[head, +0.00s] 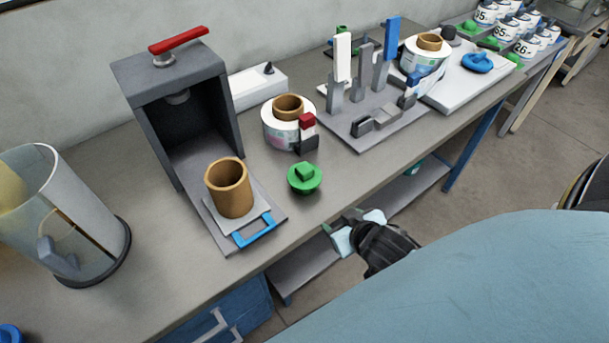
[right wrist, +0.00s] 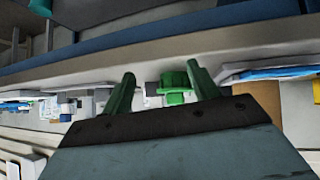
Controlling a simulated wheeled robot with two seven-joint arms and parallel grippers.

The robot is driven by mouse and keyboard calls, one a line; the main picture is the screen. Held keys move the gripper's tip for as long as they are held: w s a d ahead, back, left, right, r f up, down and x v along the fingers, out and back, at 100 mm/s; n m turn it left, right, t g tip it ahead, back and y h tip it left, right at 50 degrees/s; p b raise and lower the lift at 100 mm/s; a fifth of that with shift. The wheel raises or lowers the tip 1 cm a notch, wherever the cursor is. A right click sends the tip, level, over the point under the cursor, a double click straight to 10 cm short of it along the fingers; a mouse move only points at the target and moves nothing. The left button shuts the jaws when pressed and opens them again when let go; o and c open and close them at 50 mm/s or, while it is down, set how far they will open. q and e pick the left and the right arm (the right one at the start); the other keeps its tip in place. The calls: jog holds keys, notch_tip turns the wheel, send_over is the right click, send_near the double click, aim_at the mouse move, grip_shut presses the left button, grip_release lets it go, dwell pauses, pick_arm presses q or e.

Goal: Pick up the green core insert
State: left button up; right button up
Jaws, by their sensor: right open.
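The green core insert (head: 304,179) is a round flanged piece with a square knob on top. It sits on the grey bench near its front edge, right of the press base. My right gripper (head: 343,226) is beyond the bench's front edge, to the lower right of the insert and apart from it. In the right wrist view, its two fingers are spread (right wrist: 162,82). The green insert (right wrist: 174,84) shows between them in the picture, nearer the right finger, with nothing gripped. My left gripper is not in view.
A grey press (head: 180,100) with a red handle stands left, a brown core (head: 229,190) on its base. A label roll (head: 280,127) and a red-and-black piece (head: 306,131) stand behind the insert. A clear cylinder (head: 75,225) is far left. The bench right of the insert is clear.

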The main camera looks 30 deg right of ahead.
aim_at(307, 170)
jog(key=w+d+r+n+t+y, duration=0.1)
jog(key=w+r+t+y, duration=0.2)
jog(key=w+r+t, duration=0.3)
jog(key=shift+g, duration=0.4)
jog(key=x, duration=0.6)
jog(key=shift+w+r, duration=0.15)
jog(key=shift+w, duration=0.1)
jog(key=shift+f+x, duration=0.15)
jog(key=shift+x, duration=1.3)
jog(key=shift+f+x, duration=0.15)
jog(key=shift+x, duration=1.25)
jog(key=shift+s+a, duration=0.1)
jog(key=shift+a, duration=0.05)
jog(key=c, duration=1.1)
